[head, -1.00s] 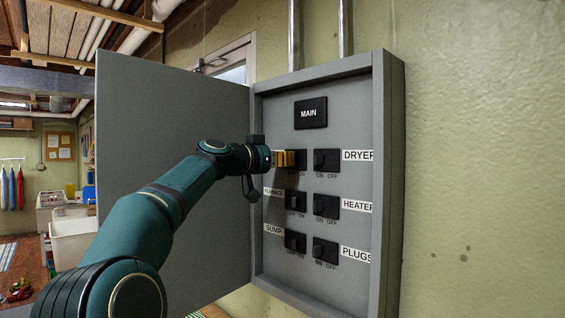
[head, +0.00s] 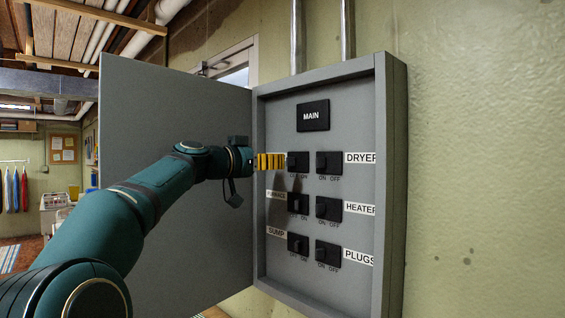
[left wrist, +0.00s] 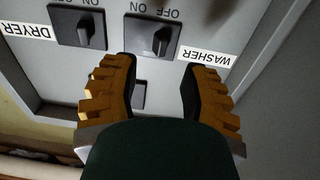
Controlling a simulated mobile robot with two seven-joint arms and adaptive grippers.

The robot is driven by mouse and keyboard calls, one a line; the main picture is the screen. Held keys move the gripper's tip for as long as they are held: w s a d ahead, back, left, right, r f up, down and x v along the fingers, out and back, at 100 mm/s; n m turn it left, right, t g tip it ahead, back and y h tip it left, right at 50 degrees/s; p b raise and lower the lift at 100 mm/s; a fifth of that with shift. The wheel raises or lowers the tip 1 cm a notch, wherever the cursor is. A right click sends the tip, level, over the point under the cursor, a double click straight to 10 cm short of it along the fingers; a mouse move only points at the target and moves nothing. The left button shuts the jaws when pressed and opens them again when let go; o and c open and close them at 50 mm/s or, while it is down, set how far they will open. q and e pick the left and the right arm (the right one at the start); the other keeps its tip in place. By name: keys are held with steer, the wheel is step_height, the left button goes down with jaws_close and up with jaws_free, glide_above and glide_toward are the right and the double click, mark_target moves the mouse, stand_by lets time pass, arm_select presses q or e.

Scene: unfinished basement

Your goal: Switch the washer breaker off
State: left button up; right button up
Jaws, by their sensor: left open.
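The washer breaker (head: 299,162) is the top left black switch in the grey breaker panel (head: 340,88). In the left wrist view, upside down, the washer breaker (left wrist: 151,36) shows beside its WASHER label (left wrist: 205,58). Its lever appears to lean to the side marked OFF, the left side in the head view. My left gripper (head: 270,161), with yellow ridged fingers, is open and empty just left of this breaker and hides its label in the head view. In the wrist view the fingers (left wrist: 160,85) stand apart, short of the lever.
The dryer breaker (head: 328,162) is to the right. Furnace (head: 298,203) and sump (head: 298,243) breakers sit below; heater (head: 328,209) and plugs (head: 328,250) are lower right. MAIN (head: 313,115) is on top. The open panel door (head: 180,110) stands behind my left arm.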

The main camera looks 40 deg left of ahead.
arm_select(q)
steer(key=s, duration=0.6)
steer(key=shift+s+a, duration=0.25)
steer(key=shift+a, duration=0.1)
